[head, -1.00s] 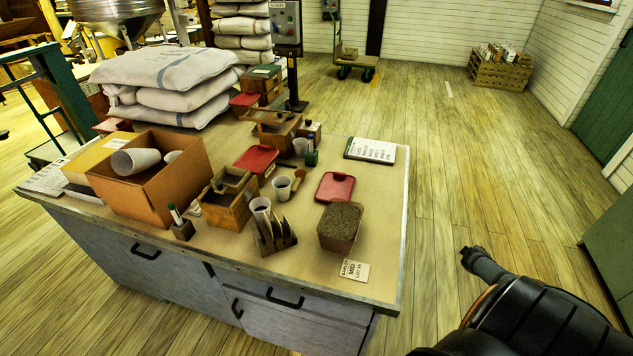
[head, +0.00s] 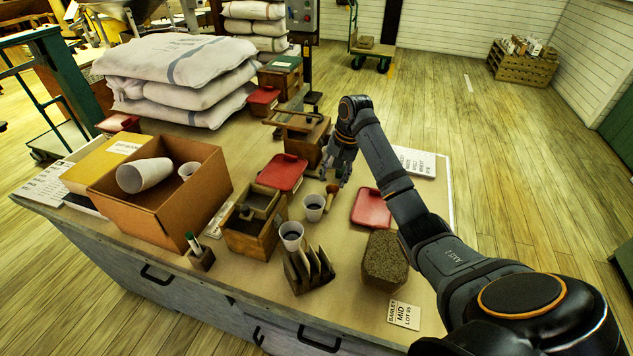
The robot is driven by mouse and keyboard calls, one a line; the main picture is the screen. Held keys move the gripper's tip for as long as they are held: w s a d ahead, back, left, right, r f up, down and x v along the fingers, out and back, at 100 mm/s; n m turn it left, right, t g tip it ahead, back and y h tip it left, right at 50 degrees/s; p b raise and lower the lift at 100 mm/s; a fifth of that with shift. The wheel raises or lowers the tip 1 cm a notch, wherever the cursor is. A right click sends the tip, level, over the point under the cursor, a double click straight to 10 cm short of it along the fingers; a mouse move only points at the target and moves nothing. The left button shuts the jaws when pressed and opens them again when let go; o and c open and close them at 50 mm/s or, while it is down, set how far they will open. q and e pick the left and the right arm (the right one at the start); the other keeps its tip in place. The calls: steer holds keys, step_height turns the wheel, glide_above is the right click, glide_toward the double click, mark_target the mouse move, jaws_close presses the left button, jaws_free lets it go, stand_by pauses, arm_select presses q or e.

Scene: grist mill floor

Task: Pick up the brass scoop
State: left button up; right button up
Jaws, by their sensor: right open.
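A small brownish-gold piece (head: 331,189) stands or lies by the white cups in the middle of the bench; it may be the brass scoop, but it is too small to be sure. My right gripper (head: 338,174) points down just above and behind it, beside a wooden box. Its fingers are apart and hold nothing that I can see. I cannot tell whether they touch anything. My left gripper is out of view.
A cardboard box (head: 160,195) and sacks (head: 175,75) stand left. A wooden box (head: 306,139) stands behind.

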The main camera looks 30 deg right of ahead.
mark_target(329, 202)
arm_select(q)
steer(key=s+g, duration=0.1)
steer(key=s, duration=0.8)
arm_select(e)
steer(key=f, duration=0.1)
steer(key=s+f, duration=0.1)
steer(key=a+f, duration=0.1)
steer(key=shift+s+f, duration=0.25)
steer(key=shift+s, duration=0.15)
steer(key=shift+w+f, duration=0.25)
steer(key=shift+f, duration=0.5)
steer(key=f, duration=0.3)
steer(key=shift+w+a, duration=0.1)
steer(key=shift+a, duration=0.15)
steer(key=shift+w+f, duration=0.2)
steer(key=shift+f, duration=0.4)
steer(key=c, duration=0.5)
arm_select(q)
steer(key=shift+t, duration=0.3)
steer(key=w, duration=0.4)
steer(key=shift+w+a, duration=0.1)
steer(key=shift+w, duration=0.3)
arm_select(e)
jaws_close()
